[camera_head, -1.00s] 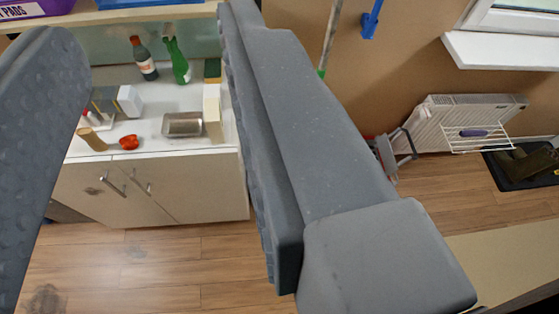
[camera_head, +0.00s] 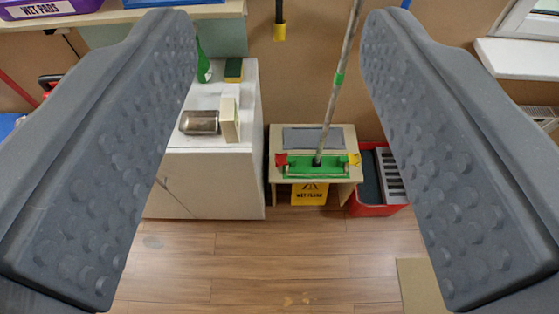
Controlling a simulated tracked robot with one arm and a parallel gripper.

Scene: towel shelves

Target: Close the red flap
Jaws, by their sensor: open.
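The red flap (camera_head: 281,159) is a small tab at the left end of a green mop head (camera_head: 305,170). It appears to stand up from the green plate, though its exact angle is hard to tell. A yellow flap (camera_head: 354,158) sits at the right end. The mop head lies on a small wooden stand (camera_head: 344,137), with its handle (camera_head: 341,80) rising from the middle. My gripper (camera_head: 278,30) is open and empty. Its two dark grey fingers frame the mop from left and right, well apart from it and nearer the camera.
A white cabinet (camera_head: 205,185) with a metal tin (camera_head: 199,122) and a green bottle (camera_head: 203,65) stands left of the stand. A red bin (camera_head: 378,207) is close on the right. A yellow wet-floor sign (camera_head: 309,193) is under the stand. Wooden floor (camera_head: 270,265) in front is clear.

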